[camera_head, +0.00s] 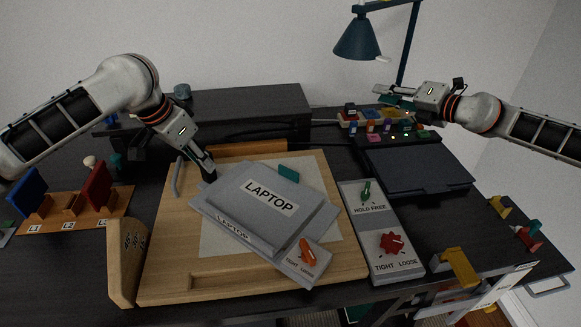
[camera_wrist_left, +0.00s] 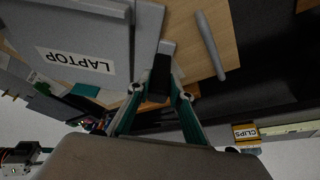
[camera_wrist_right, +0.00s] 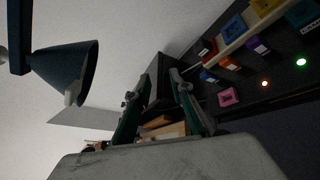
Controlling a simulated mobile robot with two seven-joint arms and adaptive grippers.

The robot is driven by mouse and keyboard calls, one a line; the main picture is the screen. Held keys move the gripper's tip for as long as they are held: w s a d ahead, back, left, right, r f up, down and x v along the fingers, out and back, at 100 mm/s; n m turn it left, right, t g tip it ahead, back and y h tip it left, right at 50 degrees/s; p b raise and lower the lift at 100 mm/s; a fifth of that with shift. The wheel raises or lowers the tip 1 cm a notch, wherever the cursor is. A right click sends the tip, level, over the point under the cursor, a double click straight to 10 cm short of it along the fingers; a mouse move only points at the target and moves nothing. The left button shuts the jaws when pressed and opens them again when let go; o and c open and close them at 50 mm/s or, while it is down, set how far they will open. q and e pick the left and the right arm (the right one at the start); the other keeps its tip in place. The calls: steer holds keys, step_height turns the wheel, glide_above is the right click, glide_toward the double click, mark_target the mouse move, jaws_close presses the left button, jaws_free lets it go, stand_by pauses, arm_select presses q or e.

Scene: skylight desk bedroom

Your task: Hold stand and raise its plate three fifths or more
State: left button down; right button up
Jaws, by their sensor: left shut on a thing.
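The grey laptop stand lies on the wooden board, with a plate (camera_head: 264,200) labelled LAPTOP over a base (camera_head: 229,229) that also reads LAPTOP. The plate also shows in the left wrist view (camera_wrist_left: 70,45). An orange lever (camera_head: 307,251) marked TIGHT and LOOSE sits at its front right corner. My left gripper (camera_head: 209,176) is at the stand's back left corner, shut on a dark part there; the left wrist view shows its fingers (camera_wrist_left: 158,90) closed around this piece. My right gripper (camera_head: 381,94) is raised at the back right, away from the stand; its fingers (camera_wrist_right: 158,88) look apart.
A grey panel (camera_head: 372,248) with a green lever and a red knob stands right of the board (camera_head: 179,258). A blue lamp (camera_head: 357,41) hangs near my right gripper. Coloured blocks stand at the back right, beside a dark flat box (camera_head: 415,166).

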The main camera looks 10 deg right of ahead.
steer(key=s+a+n+g+y, duration=0.2)
steer(key=a+n+g, duration=0.15)
steer(key=a, duration=0.65)
steer(key=n+g+h, duration=0.6)
steer(key=n+g, duration=0.1)
steer(key=n, duration=0.4)
glide_toward(289, 169)
steer(key=shift+m, duration=0.25)
steer(key=x, duration=0.9)
steer(key=shift+f, duration=0.1)
jaws_close()
